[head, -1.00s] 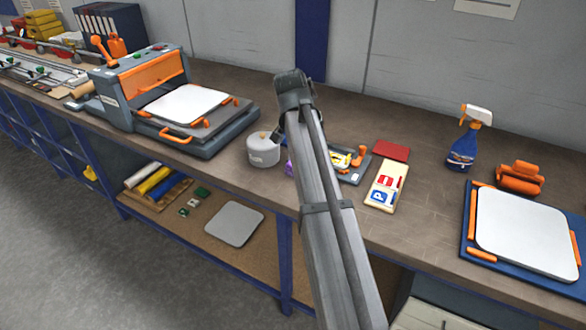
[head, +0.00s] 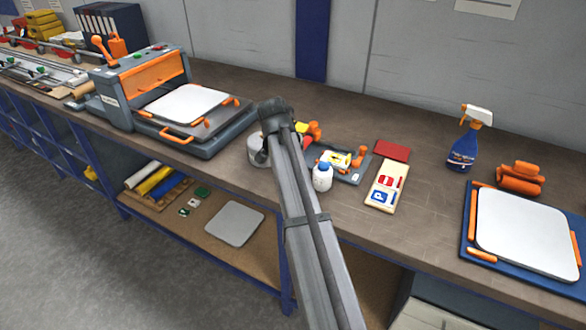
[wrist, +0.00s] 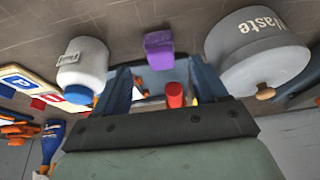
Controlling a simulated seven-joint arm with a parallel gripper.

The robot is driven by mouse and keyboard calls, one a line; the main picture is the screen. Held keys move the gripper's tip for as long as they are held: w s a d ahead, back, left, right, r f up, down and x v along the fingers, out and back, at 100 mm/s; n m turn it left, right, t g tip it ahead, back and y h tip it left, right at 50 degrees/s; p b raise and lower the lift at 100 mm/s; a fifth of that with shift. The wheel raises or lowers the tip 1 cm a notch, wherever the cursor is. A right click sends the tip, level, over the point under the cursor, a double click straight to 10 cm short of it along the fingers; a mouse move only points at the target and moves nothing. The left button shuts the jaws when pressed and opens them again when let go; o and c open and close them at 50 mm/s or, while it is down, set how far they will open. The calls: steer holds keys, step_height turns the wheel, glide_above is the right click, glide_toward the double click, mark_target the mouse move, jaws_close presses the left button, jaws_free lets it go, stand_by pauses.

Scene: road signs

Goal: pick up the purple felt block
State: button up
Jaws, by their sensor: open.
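The purple felt block (wrist: 158,50) shows in the wrist view, just beyond and between the fingertips of my gripper (wrist: 164,72). The fingers are open and nothing is between them; I cannot tell how far off the block is. In the head view my arm hides the block and the fingers.
A grey waste pot (wrist: 262,50) stands close to one finger, and a white bottle with a blue cap (wrist: 83,65) stands near the other. A red object (wrist: 175,95) shows between the fingers' bases. Sign cards (head: 384,190) and a spray bottle (head: 468,140) stand farther right.

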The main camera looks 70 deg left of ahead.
steer(key=shift+w+a+x, duration=0.1)
steer(key=shift+a+x, duration=0.05)
steer(key=shift+x, duration=1.2)
steer(key=shift+w+a+x, duration=0.1)
steer(key=shift+a+x, duration=0.05)
steer(key=shift+x, duration=1.15)
steer(key=shift+r, duration=0.2)
steer(key=shift+c, duration=0.3)
steer(key=c, duration=1.1)
